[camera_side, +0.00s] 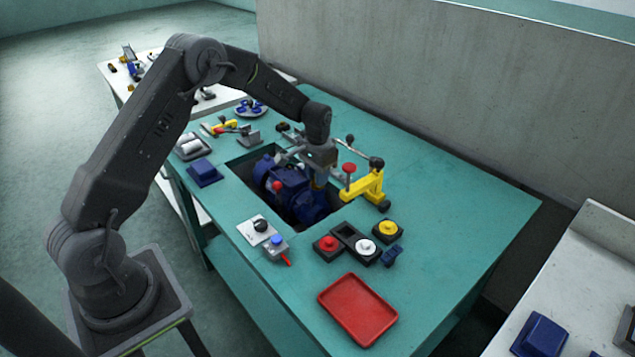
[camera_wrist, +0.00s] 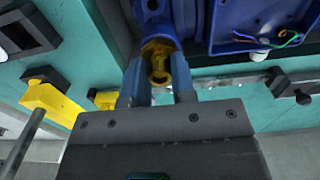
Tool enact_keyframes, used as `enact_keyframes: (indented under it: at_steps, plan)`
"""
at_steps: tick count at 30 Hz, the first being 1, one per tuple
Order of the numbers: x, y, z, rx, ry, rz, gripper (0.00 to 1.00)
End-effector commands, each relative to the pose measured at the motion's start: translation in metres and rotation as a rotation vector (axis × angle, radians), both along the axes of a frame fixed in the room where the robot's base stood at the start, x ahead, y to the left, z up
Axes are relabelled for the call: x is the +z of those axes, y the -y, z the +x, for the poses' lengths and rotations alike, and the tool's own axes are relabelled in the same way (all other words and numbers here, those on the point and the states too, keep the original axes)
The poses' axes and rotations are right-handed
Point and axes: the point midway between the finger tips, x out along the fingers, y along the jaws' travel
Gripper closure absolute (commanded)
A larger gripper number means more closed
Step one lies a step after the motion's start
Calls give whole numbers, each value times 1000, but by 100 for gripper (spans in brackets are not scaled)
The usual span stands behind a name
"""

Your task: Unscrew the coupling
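A blue pump (camera_side: 290,188) sits in a rectangular opening in the teal bench. In the wrist view, a brass-coloured coupling (camera_wrist: 158,62) sits at the end of a blue pipe part of the pump (camera_wrist: 262,20). My gripper (camera_wrist: 160,82) has one finger on each side of the coupling, very close to it. I cannot tell whether the fingers touch it. In the side view my gripper (camera_side: 319,178) points down at the pump's right side, and the coupling is hidden there.
A yellow bracket with a lever (camera_side: 366,187) stands just right of my gripper. A red tray (camera_side: 358,309) lies near the front edge. The bench's right side is clear.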

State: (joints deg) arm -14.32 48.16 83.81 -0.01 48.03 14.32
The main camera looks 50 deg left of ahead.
Motion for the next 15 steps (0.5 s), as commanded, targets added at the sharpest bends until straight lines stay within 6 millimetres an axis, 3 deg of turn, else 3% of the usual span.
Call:
enact_keyframes:
  at_steps: [5, 11, 15]
  plan:
    - [0, 0, 0, 0, 0, 0, 93]
    - [0, 0, 0, 25, 0, 0, 93]
    - [0, 0, 0, 187, 0, 0, 93]
